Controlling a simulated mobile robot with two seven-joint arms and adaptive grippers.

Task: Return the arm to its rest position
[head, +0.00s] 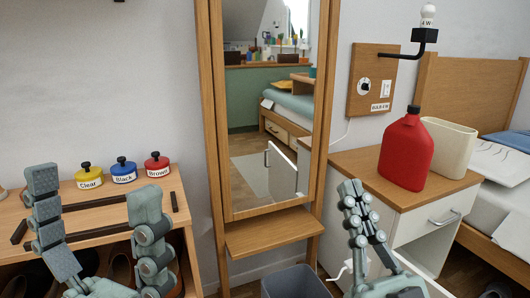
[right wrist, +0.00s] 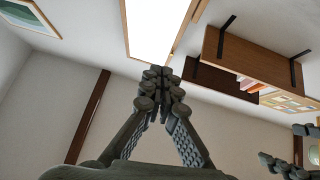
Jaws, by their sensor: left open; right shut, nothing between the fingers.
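My left gripper (head: 95,180) is at the lower left of the head view. Its two grey fingers point up and stand wide apart, with nothing between them, in front of the wooden shelf (head: 12,230). My right gripper (head: 354,188) is at the lower right of the head view, pointing up in front of the nightstand (head: 345,160). Its fingertips meet and hold nothing; the right wrist view also shows them together (right wrist: 158,76). The nightstand's white drawer front (head: 428,226) with a metal handle is right of that gripper and apart from it. My right arm partly hides the nightstand.
A red canister (head: 405,152) and a cream container (head: 450,145) stand on the nightstand. A tall mirror (head: 265,165) and a grey bin (head: 293,282) are between my grippers. Yellow, blue and red tins (head: 157,166) sit on the shelf. A bed (head: 500,205) is at right.

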